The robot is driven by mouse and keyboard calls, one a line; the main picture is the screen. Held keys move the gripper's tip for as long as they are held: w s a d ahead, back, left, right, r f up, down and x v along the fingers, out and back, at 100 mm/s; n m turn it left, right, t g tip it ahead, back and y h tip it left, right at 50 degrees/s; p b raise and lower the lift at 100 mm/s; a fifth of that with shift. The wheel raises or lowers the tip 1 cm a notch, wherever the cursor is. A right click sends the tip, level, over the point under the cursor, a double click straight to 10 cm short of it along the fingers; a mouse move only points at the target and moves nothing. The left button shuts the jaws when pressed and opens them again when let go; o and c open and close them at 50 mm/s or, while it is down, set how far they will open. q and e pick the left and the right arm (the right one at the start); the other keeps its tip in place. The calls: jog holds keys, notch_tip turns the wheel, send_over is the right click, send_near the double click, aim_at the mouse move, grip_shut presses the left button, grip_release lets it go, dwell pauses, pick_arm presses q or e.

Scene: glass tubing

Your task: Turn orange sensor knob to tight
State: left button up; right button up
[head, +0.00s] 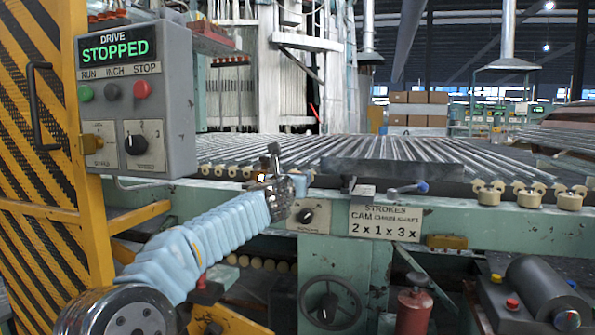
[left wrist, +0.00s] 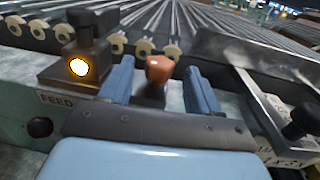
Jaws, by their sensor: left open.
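The orange sensor knob (left wrist: 159,68) shows in the left wrist view, between the two blue fingers of my left gripper (left wrist: 162,82). The fingers stand apart on either side of it, with a visible gap on each side. In the head view my left gripper (head: 285,178) is at the machine's front rail, near the roller bed, and the knob cannot be made out there. Any tight or loose marking on the knob is not readable. My right gripper does not show in either view.
A dark block with a glowing yellow lamp (left wrist: 79,66) stands left of the gripper. A metal bracket (left wrist: 260,110) and a black knob (left wrist: 303,122) are on the right. A control box reading STOPPED (head: 137,95) hangs at the left. Cream rollers (head: 530,193) line the rail.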

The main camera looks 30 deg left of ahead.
pick_arm(q)
jog(key=shift+p+x, duration=0.5)
jog(key=shift+x, duration=1.35)
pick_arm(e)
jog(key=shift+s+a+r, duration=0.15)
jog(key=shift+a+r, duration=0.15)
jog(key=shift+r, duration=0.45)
pick_arm(q)
jog(key=c, duration=0.9)
jog(key=shift+a+r+m+t+h+p, duration=0.1)
jog(key=shift+r+m+t+h+p, duration=0.15)
jog(key=shift+m+h+p, duration=0.65)
jog(key=m+h+p, duration=0.1)
jog(key=h+p, duration=0.1)
jog(key=m+h+p, duration=0.1)
jog(key=h+p, duration=0.2)
jog(key=shift+m+t, duration=0.25)
jog(key=shift+m, duration=0.15)
jog(key=shift+f+m+h+p, duration=0.2)
jog(key=shift+m+h+p, duration=0.6)
jog(key=shift+h+p, duration=0.45)
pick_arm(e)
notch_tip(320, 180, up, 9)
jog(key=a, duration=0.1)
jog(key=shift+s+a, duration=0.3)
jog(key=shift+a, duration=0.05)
pick_arm(q)
jog(key=shift+h, duration=0.25)
